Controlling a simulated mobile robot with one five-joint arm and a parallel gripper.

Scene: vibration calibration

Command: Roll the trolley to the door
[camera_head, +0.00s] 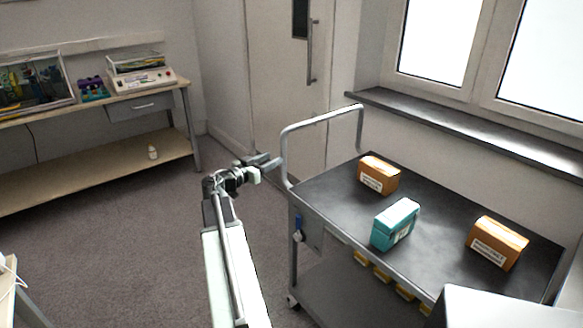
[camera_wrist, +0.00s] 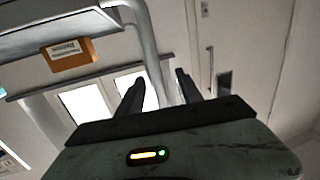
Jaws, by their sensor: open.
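The trolley (camera_head: 335,200) stands at right with a dark grey top and a raised tubular handle (camera_head: 320,118) at its far end. The door (camera_head: 280,85), pale with a vertical bar handle, is behind it. The wrist view, which looks upside down, also shows the door (camera_wrist: 245,45). My gripper (camera_head: 272,162) is open beside the left post of the trolley handle. In the wrist view, my gripper (camera_wrist: 161,85) has a handle post (camera_wrist: 150,50) showing between its fingers. I cannot tell whether the fingers reach around the post or stop short of it.
Two orange boxes (camera_head: 379,175) (camera_head: 497,243) and a teal box (camera_head: 395,224) sit on the trolley top. A workbench (camera_head: 95,170) with instruments stands along the left wall. A window sill (camera_head: 470,130) runs along the right. The carpet (camera_head: 130,235) left of my arm is clear.

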